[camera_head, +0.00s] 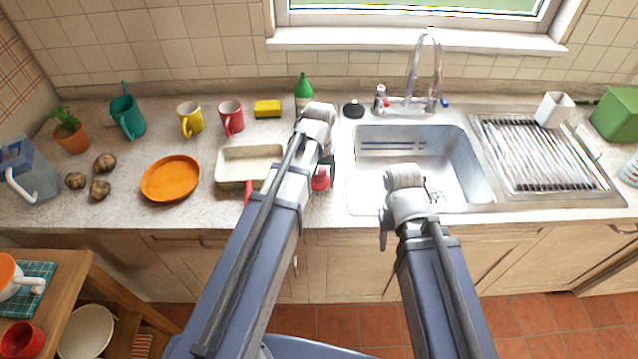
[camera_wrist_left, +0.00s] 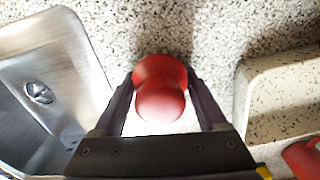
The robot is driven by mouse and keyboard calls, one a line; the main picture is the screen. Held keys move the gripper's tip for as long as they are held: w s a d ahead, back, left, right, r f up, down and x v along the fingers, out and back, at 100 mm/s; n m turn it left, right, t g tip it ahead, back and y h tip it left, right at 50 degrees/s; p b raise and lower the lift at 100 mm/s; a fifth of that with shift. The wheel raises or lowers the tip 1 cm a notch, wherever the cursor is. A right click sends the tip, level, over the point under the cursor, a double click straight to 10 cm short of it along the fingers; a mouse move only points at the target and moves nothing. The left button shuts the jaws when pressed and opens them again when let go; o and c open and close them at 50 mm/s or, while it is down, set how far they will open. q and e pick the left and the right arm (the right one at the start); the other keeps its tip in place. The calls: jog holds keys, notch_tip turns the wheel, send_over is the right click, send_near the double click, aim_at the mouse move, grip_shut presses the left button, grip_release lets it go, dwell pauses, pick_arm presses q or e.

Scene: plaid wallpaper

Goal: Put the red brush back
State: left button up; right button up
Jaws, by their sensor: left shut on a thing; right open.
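The red brush (camera_wrist_left: 160,92) shows in the left wrist view as a rounded red knob between my two dark fingers. In the head view a red part of it (camera_head: 321,180) shows below my left wrist, between the pan and the sink. My left gripper (camera_wrist_left: 162,85) is shut on it, above the speckled counter. The rest of the brush is hidden, and I cannot tell if it touches the counter. My right gripper (camera_head: 384,238) is open and empty at the sink's front edge, mostly hidden by its arm.
The sink (camera_head: 445,150) is right of the brush; a cream pan (camera_head: 232,170) with a red handle is left. A white cup (camera_head: 552,110) stands by the drainer (camera_head: 540,160). A green bottle (camera_head: 303,88) and yellow sponge (camera_head: 267,109) stand behind. An orange plate (camera_head: 170,179) lies left.

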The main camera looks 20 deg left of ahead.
pick_arm(q)
jog(key=shift+r, duration=0.1)
jog(key=o, duration=1.2)
jog(key=shift+o, duration=0.2)
notch_tip(320, 180, up, 12)
jog(key=p, duration=1.2)
jog(key=s+d+m+y, duration=0.1)
jog(key=s+d+m, duration=0.4)
jog(key=s+d, duration=0.5)
jog(key=s, duration=0.4)
jog(key=shift+s+d+m, duration=0.2)
jog(key=shift+d+m, duration=0.05)
jog(key=shift+m, duration=0.15)
